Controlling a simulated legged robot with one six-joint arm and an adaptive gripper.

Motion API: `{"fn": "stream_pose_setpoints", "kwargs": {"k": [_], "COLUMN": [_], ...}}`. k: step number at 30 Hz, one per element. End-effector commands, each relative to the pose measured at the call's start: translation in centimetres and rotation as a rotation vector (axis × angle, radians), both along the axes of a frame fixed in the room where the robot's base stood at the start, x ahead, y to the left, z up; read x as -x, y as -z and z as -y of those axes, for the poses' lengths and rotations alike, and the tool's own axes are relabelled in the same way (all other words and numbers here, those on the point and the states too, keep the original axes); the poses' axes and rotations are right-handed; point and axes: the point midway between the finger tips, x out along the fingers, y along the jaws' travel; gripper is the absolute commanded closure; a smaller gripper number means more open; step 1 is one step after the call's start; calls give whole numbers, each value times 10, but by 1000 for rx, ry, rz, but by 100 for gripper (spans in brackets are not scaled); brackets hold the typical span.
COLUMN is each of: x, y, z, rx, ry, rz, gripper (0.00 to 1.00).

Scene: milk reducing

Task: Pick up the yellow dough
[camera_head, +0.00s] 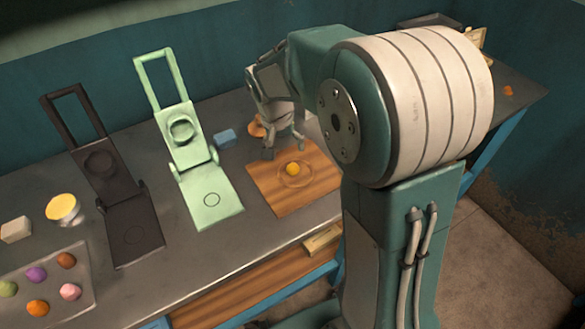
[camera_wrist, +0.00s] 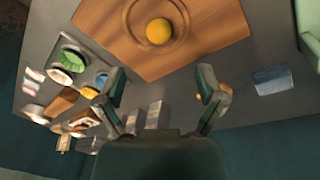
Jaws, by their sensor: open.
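The yellow dough (camera_head: 292,169) is a small round ball on a wooden board (camera_head: 262,203), inside a ring marked on the board. In the wrist view the yellow dough (camera_wrist: 159,31) lies beyond my fingertips, near the top edge of the picture. My gripper (camera_head: 284,150) is above the far side of the board, behind the dough in the head view. In the wrist view my gripper (camera_wrist: 162,80) has its two fingers spread wide with nothing between them. The fingers are apart from the dough.
A green press (camera_head: 209,200) and a black press (camera_head: 131,232) stand open left of the board. A tray (camera_head: 75,253) of several coloured dough balls lies at front left. A blue block (camera_head: 225,139) sits near the green press. Bowls and other items (camera_wrist: 73,62) crowd one side in the wrist view.

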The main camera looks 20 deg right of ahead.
Motion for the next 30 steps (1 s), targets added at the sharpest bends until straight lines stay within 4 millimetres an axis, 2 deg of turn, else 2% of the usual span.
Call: {"fn": "stream_pose_setpoints", "kwargs": {"k": [6,11,20,24,29,30], "x": [0,-1,-6,-6,-6,-6], "y": [36,47,89,96,96,96], "z": [7,9,19,20,20,20], "rx": [0,-1,1,-1,-1,-1], "ry": [1,0,-1,-1,-1,-1], "rz": [-4,-2,-4,0,0,0], "gripper": [12,12,12,12,12,16]}}
